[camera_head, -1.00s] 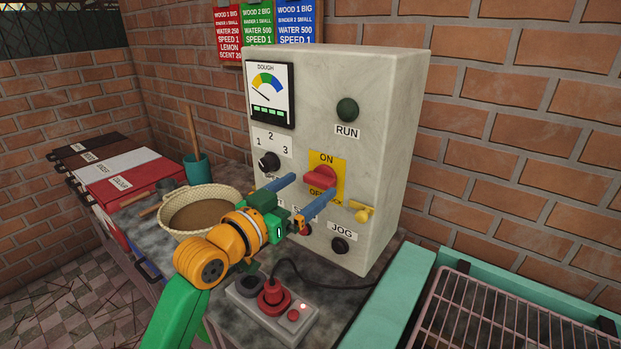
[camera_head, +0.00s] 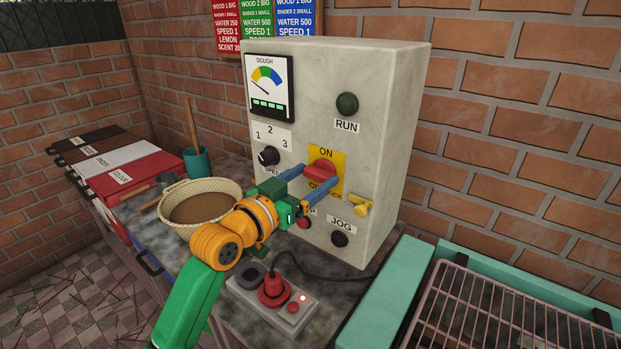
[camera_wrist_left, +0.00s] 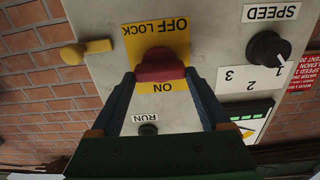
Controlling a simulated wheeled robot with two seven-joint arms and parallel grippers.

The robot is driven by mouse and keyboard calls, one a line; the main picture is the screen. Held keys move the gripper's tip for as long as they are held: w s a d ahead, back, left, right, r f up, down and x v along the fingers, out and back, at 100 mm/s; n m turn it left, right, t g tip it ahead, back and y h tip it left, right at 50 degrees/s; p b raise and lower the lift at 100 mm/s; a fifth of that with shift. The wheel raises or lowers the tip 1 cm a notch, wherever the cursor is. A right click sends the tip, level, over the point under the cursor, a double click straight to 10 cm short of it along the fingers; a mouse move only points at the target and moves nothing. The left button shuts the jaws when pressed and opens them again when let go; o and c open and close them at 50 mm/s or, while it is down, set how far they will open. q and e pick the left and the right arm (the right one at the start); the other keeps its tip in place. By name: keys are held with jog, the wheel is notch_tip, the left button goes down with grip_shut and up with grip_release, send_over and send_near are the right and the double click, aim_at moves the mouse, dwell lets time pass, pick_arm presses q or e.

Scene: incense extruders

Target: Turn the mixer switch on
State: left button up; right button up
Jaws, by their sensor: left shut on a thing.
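The mixer switch (camera_head: 319,171) is a red knob on a yellow plate (camera_head: 340,160) marked ON above and OFF LOCK below. The plate is on the front of a tall grey control box (camera_head: 400,120). My left gripper (camera_head: 312,179) has its two blue fingers shut on the red knob, one on each side. In the left wrist view the red knob (camera_wrist_left: 160,66) sits between the fingertips, with the picture upside down. The knob lies roughly level; its exact setting is hard to tell. The green RUN lamp (camera_head: 347,104) looks dark. My right gripper is not in view.
A yellow lever (camera_head: 361,209) sticks out close to the right of the switch. A speed dial (camera_head: 268,156) is on the left. A grey socket box with a red plug (camera_head: 273,290), a basket (camera_head: 203,184) and a metal rack (camera_head: 490,310) stand nearby.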

pick_arm(q)
jog(key=m, duration=0.4)
jog(key=m+p, duration=0.1)
jog(key=m, duration=0.2)
jog(key=shift+s+m, duration=0.1)
jog(key=shift+m, duration=0.3)
jog(key=m+p, duration=0.2)
jog(key=m, duration=0.4)
jog(key=shift+d, duration=0.15)
jog(key=shift+f+m+p, duration=0.2)
jog(key=shift+m+p, duration=0.6)
jog(key=shift+m, duration=1)
jog(key=shift+f+m, duration=0.1)
jog(key=shift+m, duration=0.2)
jog(key=o, duration=1.2)
